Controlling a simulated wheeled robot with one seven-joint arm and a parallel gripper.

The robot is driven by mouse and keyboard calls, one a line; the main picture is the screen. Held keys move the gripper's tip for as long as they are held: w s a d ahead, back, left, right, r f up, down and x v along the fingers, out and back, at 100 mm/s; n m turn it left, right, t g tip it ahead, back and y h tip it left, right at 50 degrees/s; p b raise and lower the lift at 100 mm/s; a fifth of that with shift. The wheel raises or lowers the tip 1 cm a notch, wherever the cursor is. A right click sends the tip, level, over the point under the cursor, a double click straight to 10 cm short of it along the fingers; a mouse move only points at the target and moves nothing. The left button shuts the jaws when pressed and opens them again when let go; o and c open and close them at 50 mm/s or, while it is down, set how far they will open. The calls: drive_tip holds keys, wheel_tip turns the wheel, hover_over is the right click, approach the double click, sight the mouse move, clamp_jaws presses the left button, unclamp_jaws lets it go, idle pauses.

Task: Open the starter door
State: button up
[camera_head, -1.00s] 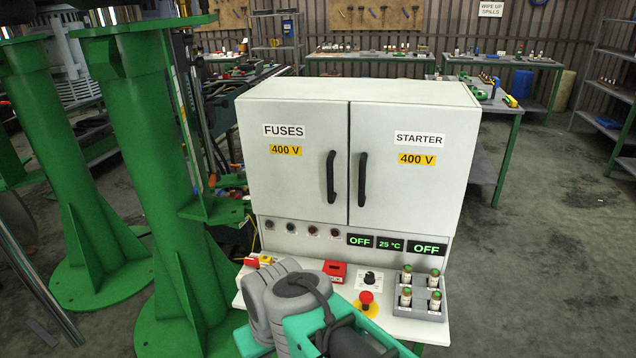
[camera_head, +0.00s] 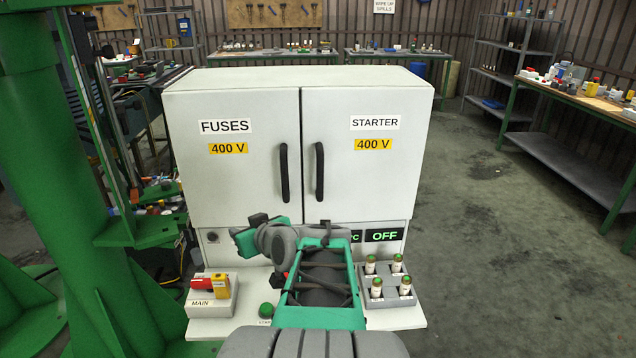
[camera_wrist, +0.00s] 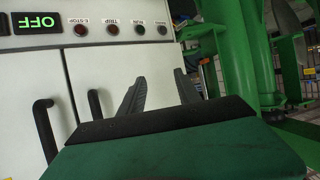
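The starter door (camera_head: 372,190) is the right-hand door of the white cabinet, with a yellow 400 V label. It is shut. Its black vertical handle (camera_head: 319,172) stands beside the seam, just right of the fuses door's handle (camera_head: 284,172). My gripper (camera_head: 268,219) is in front of the lower fuses door (camera_head: 230,185), left of and below both handles. In the wrist view my gripper (camera_wrist: 161,92) has its two fingers apart with nothing between them. Both handles show left of the fingers there, and neither is touched. The starter handle appears to be the leftmost (camera_wrist: 45,130).
On the ledge are a red and yellow MAIN switch (camera_head: 211,290), a green button (camera_head: 266,310) and a fuse holder (camera_head: 388,288). A green column (camera_head: 120,180) stands left. The floor right of the cabinet is clear.

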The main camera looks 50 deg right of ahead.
drive_tip(key=s+d+r+m+t+h, duration=0.1)
drive_tip(key=s+d+r+m+h, duration=0.2)
drive_tip(key=d, duration=0.6)
drive_tip(key=m+t+h+b, duration=0.1)
drive_tip(key=h, duration=0.3)
approach(321, 176)
drive_tip(key=x, duration=0.3)
drive_tip(key=p+x, duration=0.1)
drive_tip(key=x, duration=0.6)
drive_tip(key=shift+w+r+p, duration=0.1)
drive_tip(key=shift+p, duration=0.3)
drive_tip(key=shift+w+d, duration=0.3)
clamp_jaws()
